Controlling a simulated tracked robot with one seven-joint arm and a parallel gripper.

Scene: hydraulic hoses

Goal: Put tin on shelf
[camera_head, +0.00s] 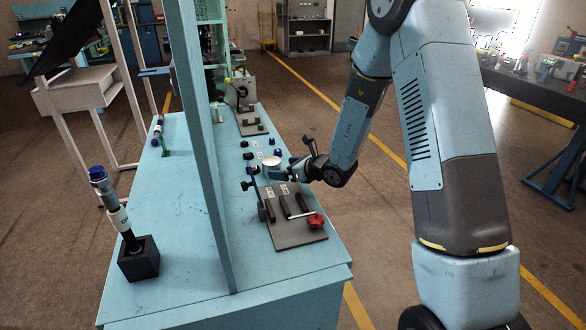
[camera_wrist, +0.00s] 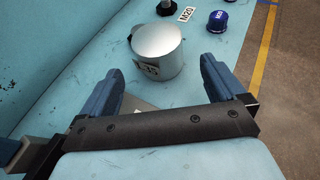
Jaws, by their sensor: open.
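A grey metal tin (camera_wrist: 157,50) with a shiny lid and a label on its side stands upright on the blue bench. In the wrist view it is just beyond and between my two blue fingers. My gripper (camera_wrist: 160,82) is open, with nothing held between the fingertips. In the head view the tin (camera_head: 271,163) is a small pale cylinder on the bench, and my gripper (camera_head: 284,172) reaches toward it from the right, low over the bench. No object clearly marked as the target shelf can be picked out.
Blue and black caps, such as the blue cap (camera_wrist: 217,20), stand beyond the tin. A blue post (camera_head: 200,150) rises left of it. A black block (camera_head: 138,260) holds a tool.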

